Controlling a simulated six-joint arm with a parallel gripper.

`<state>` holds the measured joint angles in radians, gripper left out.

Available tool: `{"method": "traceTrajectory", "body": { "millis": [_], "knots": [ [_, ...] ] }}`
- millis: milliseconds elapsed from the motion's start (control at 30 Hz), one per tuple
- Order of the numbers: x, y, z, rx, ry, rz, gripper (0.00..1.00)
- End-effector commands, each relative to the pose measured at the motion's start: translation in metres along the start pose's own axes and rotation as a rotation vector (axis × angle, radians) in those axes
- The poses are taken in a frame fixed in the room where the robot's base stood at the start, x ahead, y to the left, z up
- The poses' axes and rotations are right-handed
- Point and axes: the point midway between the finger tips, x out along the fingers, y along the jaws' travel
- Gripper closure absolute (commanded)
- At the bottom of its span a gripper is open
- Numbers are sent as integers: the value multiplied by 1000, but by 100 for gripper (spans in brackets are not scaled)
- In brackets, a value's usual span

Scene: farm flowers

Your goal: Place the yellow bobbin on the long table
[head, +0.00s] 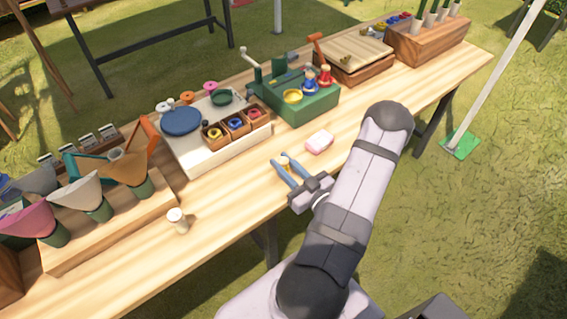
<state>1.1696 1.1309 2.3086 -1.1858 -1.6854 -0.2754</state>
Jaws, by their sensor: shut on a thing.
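My gripper (281,160) is over the middle of the long table (225,195), with its two blue-grey fingers pointing away from my arm. It is shut on a small pale yellowish thing (285,158) at the fingertips. This may be the yellow bobbin, but it is too small to be sure. I cannot tell whether it touches the tabletop. A separate yellow item (213,132) sits in the left of the small wooden boxes on a white tray (205,158).
A pink-and-white block (320,142) lies just right of the fingertips. A green box (312,108) with figures stands behind. A small pale cylinder (177,220) and a wooden stand of paper cones (118,215) are at the left. The near table strip between is clear.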

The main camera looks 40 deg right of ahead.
Motion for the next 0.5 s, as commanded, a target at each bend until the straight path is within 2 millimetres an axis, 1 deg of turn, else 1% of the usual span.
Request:
{"method": "traceTrajectory", "body": {
  "millis": [67, 100, 133, 167, 500],
  "knots": [
    [0, 0, 4, 0, 0, 0, 99],
    [0, 0, 2, 0, 0, 0, 68],
    [0, 0, 2, 0, 0, 0, 61],
    [0, 0, 2, 0, 0, 0, 59],
    [0, 0, 0, 0, 0, 0, 59]
  ]
}}
